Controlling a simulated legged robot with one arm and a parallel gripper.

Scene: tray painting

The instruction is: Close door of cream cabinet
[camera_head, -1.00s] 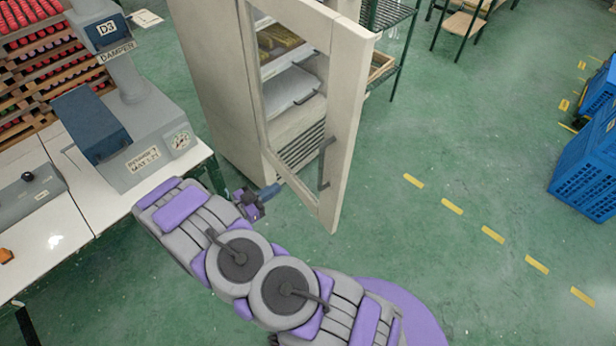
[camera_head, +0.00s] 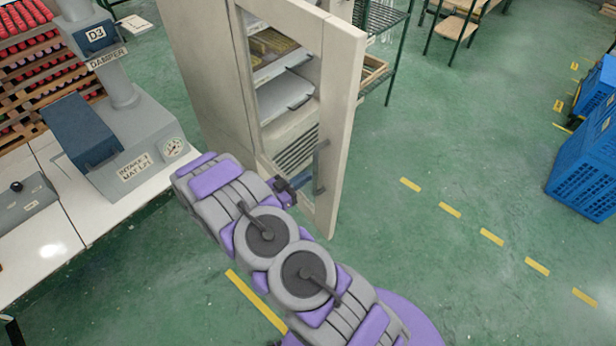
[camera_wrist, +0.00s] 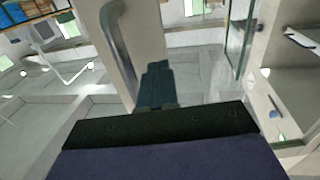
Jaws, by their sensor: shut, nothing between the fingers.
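The cream cabinet (camera_head: 200,85) stands at the upper middle of the head view. Its framed door (camera_head: 343,120) is open and swung out, with shelves showing through its window area. A dark vertical handle (camera_head: 320,167) is on the door's right-hand frame. My gripper (camera_head: 304,181) is shut and empty, just left of the handle's lower part; contact cannot be told. In the wrist view my gripper's closed fingers (camera_wrist: 157,76) point at the door frame (camera_wrist: 146,35), with the handle (camera_wrist: 120,50) to their left.
A white table (camera_head: 45,245) with grey machines (camera_head: 130,140) stands at left, close to my arm. Blue crates (camera_head: 588,150) stand at far right. A green metal rack (camera_head: 385,25) is behind the door. The green floor right of the door is clear, with yellow dashes.

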